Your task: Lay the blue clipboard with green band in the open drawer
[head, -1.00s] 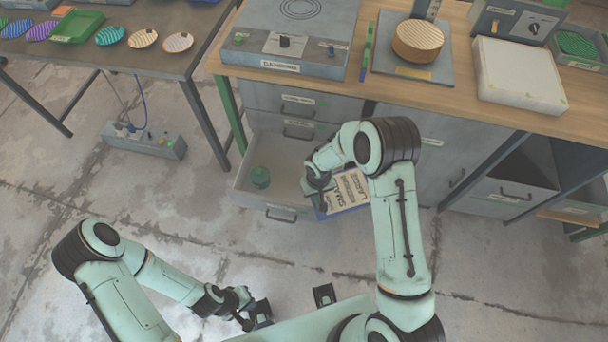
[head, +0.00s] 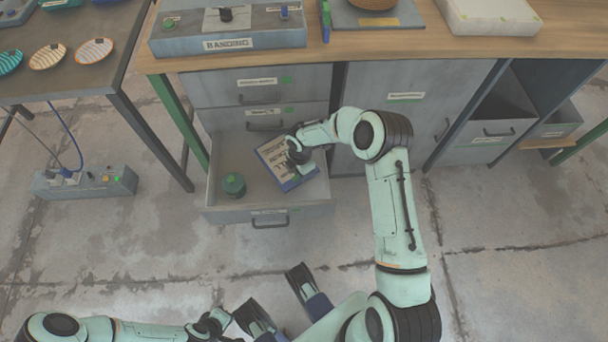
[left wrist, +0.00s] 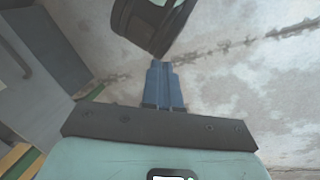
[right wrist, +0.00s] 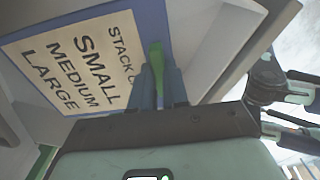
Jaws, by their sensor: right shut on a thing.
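The blue clipboard (head: 272,158) carries a cream sheet with lettering. In the right wrist view its sheet (right wrist: 85,62) reads small, medium, large, and the green band (right wrist: 157,62) shows between my fingers. My right gripper (head: 297,160) is shut on the clipboard's edge; its fingers also show in the right wrist view (right wrist: 160,85). The clipboard is over the inside of the open drawer (head: 235,215), towards its right side, tilted in the picture. I cannot tell whether it touches the drawer floor. My left gripper (left wrist: 165,75) is shut and empty, low above the floor.
A green round container (head: 233,185) stands in the drawer's left front. Closed drawers (head: 262,85) sit above, under the wooden worktop with the banding machine (head: 228,32). A grey box (head: 85,181) with a blue cable lies on the floor to the left. A cabinet stands right of the drawer.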

